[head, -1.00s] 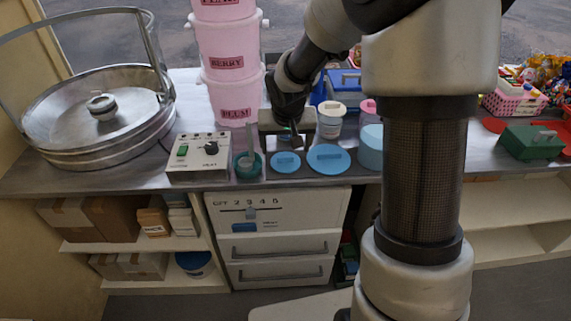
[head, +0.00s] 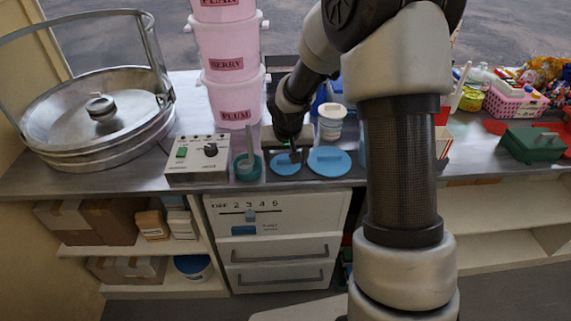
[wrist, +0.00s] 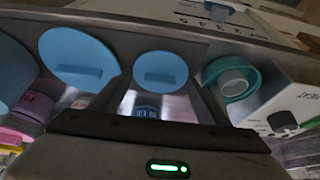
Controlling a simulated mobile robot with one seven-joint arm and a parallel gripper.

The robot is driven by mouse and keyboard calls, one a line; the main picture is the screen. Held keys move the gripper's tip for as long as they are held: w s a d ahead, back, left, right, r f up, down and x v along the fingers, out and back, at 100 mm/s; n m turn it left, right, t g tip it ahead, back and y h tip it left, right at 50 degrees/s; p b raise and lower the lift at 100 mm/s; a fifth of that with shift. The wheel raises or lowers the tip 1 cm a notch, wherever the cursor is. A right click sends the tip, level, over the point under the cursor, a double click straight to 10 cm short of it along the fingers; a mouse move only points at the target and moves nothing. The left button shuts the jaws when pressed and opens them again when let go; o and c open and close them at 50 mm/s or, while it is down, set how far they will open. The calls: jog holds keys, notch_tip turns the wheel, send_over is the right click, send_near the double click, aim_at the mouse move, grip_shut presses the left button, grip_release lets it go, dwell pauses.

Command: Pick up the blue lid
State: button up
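Two flat round blue lids with raised bar handles lie on the grey counter near its front edge. The smaller blue lid (head: 283,168) is on the left and the larger blue lid (head: 328,163) is just right of it. In the wrist view the smaller lid (wrist: 160,66) is in the middle and the larger lid (wrist: 78,58) is to its left. My gripper (head: 294,157) is low over the smaller lid. In the wrist view my gripper (wrist: 161,88) is open, its fingers on either side of the smaller lid's handle line. Contact with the lid cannot be told.
A teal cup (head: 248,168) stands close left of the smaller lid, beside a white control box (head: 197,158). A white tub (head: 332,120) and stacked pink buckets (head: 228,70) stand behind. A large metal pan (head: 90,120) is at the left. A green box (head: 533,143) is at the right.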

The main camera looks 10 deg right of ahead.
jog(key=shift+c, duration=0.9)
